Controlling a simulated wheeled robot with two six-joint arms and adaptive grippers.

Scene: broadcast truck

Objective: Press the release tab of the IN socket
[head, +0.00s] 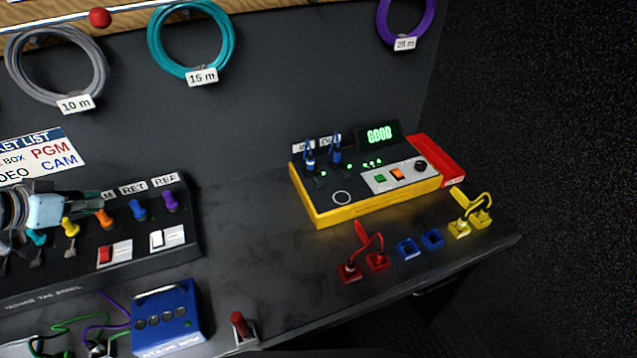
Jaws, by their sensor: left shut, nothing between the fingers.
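The yellow tester box (370,207) stands on the desk right of centre, its display reading GOOD. The IN socket (309,166) is at its upper left, under a white label, with a blue plug standing upright in it. A second blue plug (336,150) stands in the socket to its right. The small release tab (320,182) seems to be the dark piece in front of the IN plug; its detail is too small to tell. My left gripper (92,197) is shut and empty at the left, over the patch panel and well apart from the tester. My right gripper is out of view.
The patch panel (150,215) holds several coloured plugs. A blue box (167,318) and a red-handled switch (240,325) lie in front. Red (363,262) and yellow (470,215) looped cables stand near the desk's front edge. Desk between panel and tester is clear.

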